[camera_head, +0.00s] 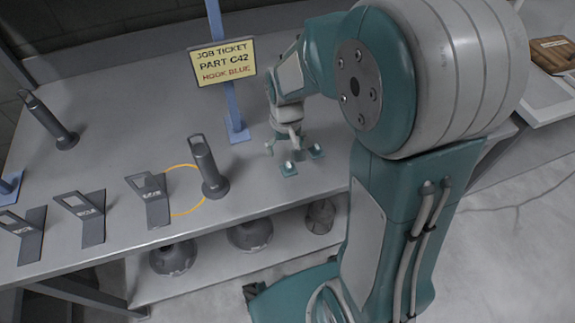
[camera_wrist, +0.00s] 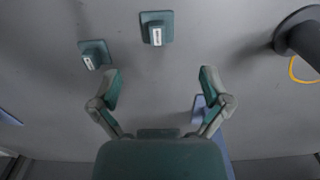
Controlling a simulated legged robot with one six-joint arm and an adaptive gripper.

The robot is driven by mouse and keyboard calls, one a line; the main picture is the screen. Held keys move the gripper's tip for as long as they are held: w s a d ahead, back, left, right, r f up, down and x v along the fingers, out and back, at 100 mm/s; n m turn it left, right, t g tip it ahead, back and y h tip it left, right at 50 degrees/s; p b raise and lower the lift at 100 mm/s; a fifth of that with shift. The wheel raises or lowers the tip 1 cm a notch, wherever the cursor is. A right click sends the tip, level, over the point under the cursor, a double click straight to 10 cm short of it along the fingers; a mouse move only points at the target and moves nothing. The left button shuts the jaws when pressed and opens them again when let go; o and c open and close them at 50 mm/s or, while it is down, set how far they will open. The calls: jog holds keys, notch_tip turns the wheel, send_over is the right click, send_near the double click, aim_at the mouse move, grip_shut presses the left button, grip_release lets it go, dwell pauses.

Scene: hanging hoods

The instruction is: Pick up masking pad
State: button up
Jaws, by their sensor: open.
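Two small teal masking pads, each with a pale label on top, lie apart on the grey table. The pad nearer the front edge (camera_head: 289,169) is at the upper middle of the wrist view (camera_wrist: 156,28). The other pad (camera_head: 316,151) is at the upper left there (camera_wrist: 94,54). My gripper (camera_head: 287,150) hangs over the table beside them, fingers pointing down. In the wrist view my gripper (camera_wrist: 160,90) is open and empty, and both pads lie beyond its fingertips. The gap between the fingers shows only bare table.
A blue post (camera_head: 232,110) with a yellow job ticket sign (camera_head: 223,63) stands close by. A dark upright with a handle (camera_head: 208,165) and an orange ring (camera_head: 184,213) are to the left. Several dark angled stands (camera_head: 88,222) line the front. Dark hoods (camera_head: 249,235) sit below.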

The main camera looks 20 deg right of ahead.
aim_at(289, 165)
jog(key=f, duration=0.6)
jog(key=shift+s+d+f, duration=0.1)
jog(key=shift+s+f, duration=0.1)
jog(key=shift+s, duration=0.3)
jog(key=c, duration=1.1)
jog(key=shift+o, duration=0.2)
